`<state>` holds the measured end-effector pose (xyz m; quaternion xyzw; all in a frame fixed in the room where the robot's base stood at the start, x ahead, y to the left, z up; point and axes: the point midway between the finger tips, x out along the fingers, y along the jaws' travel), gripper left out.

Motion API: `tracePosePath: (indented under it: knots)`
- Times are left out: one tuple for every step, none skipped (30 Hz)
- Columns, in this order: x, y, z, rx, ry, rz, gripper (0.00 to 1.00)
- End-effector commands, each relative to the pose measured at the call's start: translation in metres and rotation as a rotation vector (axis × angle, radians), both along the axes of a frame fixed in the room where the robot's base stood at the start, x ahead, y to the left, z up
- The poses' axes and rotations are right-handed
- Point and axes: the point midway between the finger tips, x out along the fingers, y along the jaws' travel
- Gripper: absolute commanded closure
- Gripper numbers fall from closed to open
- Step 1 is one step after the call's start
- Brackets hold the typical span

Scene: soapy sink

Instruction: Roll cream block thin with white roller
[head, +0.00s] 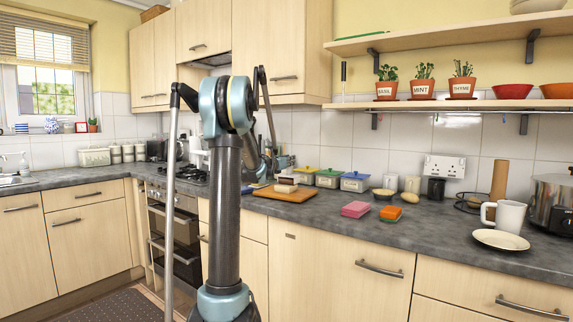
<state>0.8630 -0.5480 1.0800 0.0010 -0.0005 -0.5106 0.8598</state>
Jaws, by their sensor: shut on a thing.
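A small stack lies on a wooden board (299,195) on the counter. A cream block (285,188) is at the bottom, with a brownish piece (289,180) above it. My arm stands upright in the middle of the head view and bends down behind itself toward the board. My gripper (273,166) is small, dark and blue, just left of and behind the stack, and partly covered by my arm. It is shut, but what is in it cannot be made out. I cannot pick out the white roller. Whether the gripper touches the stack cannot be told.
Yellow, green and blue lidded tubs (328,178) stand behind the board. A white mug (509,216), plate (501,240) and steel pot (551,202) are farther right. The counter front between is clear.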

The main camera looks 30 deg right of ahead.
Motion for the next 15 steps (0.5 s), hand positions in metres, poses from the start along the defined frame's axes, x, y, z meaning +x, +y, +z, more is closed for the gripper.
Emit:
tracePosePath:
  knots:
    - [-0.002, 0.004, -0.001, 0.001, 0.0, 0.0, 1.0]
    - [-0.003, 0.005, 0.0, 0.002, -0.001, 0.0, 1.0]
    - [-0.005, 0.008, 0.0, 0.002, -0.001, 0.0, 1.0]
    - [-0.005, 0.009, 0.0, 0.002, -0.001, 0.0, 1.0]
    - [-0.006, 0.011, 0.0, 0.002, -0.001, 0.0, 1.0]
    - [-0.007, 0.012, 0.0, 0.002, -0.001, 0.0, 1.0]
    - [-0.007, 0.013, 0.0, 0.002, -0.001, 0.0, 1.0]
    - [-0.007, 0.013, 0.0, 0.002, -0.001, 0.0, 1.0]
    - [-0.008, 0.014, 0.0, 0.002, -0.001, 0.0, 1.0]
    - [-0.008, 0.014, 0.0, 0.002, -0.001, 0.0, 1.0]
    - [-0.008, 0.015, 0.0, 0.002, -0.001, 0.0, 1.0]
    - [-0.009, 0.017, 0.001, 0.002, -0.001, 0.0, 1.0]
    - [-0.01, 0.018, 0.001, 0.002, -0.001, 0.001, 1.0]
    - [-0.01, 0.02, 0.001, 0.002, -0.001, 0.001, 1.0]
    - [-0.012, 0.022, 0.001, 0.002, -0.001, 0.001, 1.0]
